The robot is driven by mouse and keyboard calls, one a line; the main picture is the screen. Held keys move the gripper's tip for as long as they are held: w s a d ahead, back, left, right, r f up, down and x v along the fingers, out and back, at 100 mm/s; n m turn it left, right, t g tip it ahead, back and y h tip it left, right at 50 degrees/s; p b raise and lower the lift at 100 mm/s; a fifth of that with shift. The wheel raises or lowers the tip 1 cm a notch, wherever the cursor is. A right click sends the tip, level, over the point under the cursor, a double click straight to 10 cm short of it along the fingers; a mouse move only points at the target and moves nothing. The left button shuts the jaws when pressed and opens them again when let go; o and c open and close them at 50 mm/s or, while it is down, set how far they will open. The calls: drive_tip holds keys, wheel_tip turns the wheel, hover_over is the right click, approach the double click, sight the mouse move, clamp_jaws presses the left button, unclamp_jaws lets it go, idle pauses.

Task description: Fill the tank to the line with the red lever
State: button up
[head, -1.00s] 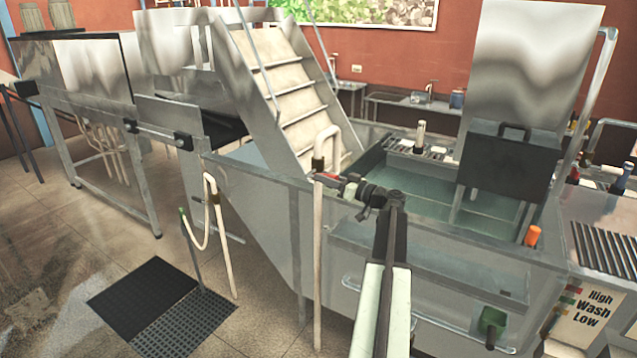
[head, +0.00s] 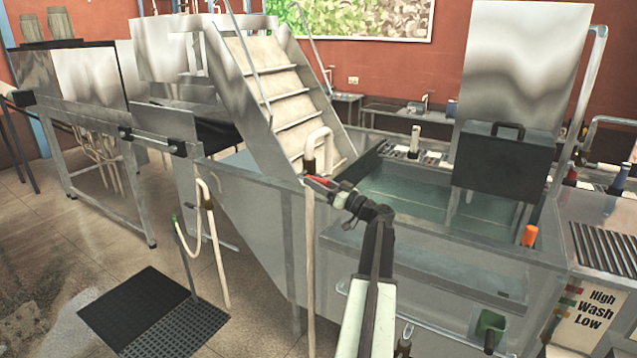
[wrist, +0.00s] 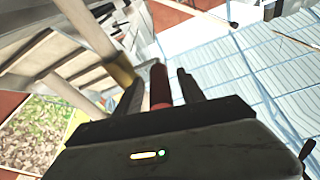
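The red lever (head: 318,182) sits by the white bent pipe at the tank's near left corner. My gripper (head: 330,189) is at the lever in the head view. In the wrist view the red lever (wrist: 159,84) stands between my two dark fingers (wrist: 160,88), with a gap showing on its right side. The fingers are apart; firm contact is not visible. The steel tank (head: 440,243) holds greenish clear water (head: 400,196). I cannot make out a fill line.
White bent pipes (head: 311,240) stand upright beside my arm. Steel steps (head: 290,95) rise behind the lever. A black box with a handle (head: 506,165) hangs over the tank. A "High Wash Low" panel (head: 590,310) is at the right. A black mat (head: 150,305) lies on open floor.

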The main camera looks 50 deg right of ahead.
drive_tip(key=shift+s, duration=0.1)
drive_tip(key=b+v, duration=0.2)
drive_tip(key=v, duration=0.5)
drive_tip(key=shift+s, duration=0.3)
drive_tip(key=shift+f, duration=0.15)
